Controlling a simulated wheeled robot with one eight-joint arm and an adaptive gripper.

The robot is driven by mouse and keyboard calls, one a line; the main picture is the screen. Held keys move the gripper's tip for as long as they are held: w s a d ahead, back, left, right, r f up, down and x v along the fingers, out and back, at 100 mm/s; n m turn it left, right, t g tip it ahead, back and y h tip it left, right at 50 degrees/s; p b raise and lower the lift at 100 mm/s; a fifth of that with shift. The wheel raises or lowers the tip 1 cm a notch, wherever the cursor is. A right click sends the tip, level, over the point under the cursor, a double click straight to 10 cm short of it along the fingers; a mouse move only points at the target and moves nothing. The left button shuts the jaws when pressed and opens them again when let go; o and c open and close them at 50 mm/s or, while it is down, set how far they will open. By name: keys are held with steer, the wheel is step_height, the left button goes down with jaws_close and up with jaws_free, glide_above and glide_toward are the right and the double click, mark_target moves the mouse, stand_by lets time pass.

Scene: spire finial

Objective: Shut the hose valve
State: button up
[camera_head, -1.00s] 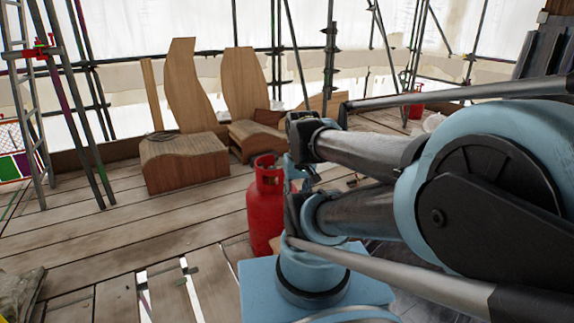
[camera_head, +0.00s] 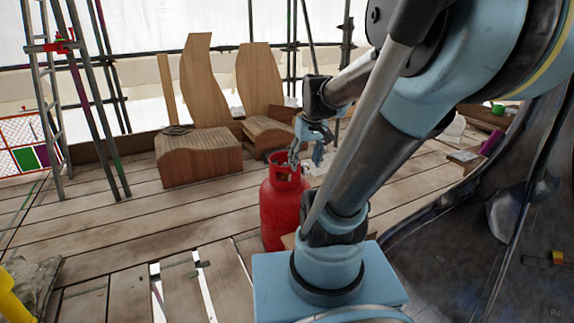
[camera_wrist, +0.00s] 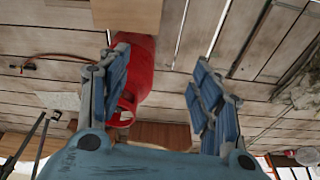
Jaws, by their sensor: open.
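A red gas cylinder (camera_head: 283,212) stands upright on the plank floor in the head view, partly hidden behind my arm. Its open top collar (camera_head: 286,168) faces up. My gripper (camera_head: 306,156) is open and close to the collar in this view; I cannot tell whether they touch. In the wrist view the cylinder (camera_wrist: 140,65) shows beside and behind the left finger of my gripper (camera_wrist: 158,62), and the gap between the fingers looks empty. An orange hose (camera_wrist: 55,57) lies at the upper left. I cannot make out the hose valve clearly.
Curved wooden pieces (camera_head: 198,157) stand behind the cylinder. Scaffold poles and a ladder (camera_head: 50,110) are at the left. A dark curved sheet (camera_head: 470,235) fills the right. Gaps open in the planks at the lower left. The left floor is mostly clear.

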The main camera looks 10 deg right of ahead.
steer(key=w+r+n, duration=0.2)
steer(key=w, duration=1)
steer(key=n+y, duration=0.2)
steer(key=n, duration=0.3)
glide_above(286, 164)
steer(key=s+d, duration=0.5)
step_height(286, 164, down, 12)
steer(key=shift+t, duration=0.4)
steer(key=x, duration=1.6)
steer(key=shift+w+a+f, duration=0.15)
steer(key=shift+a+f, duration=0.1)
steer(key=shift+a, duration=0.1)
steer(key=c, duration=1.1)
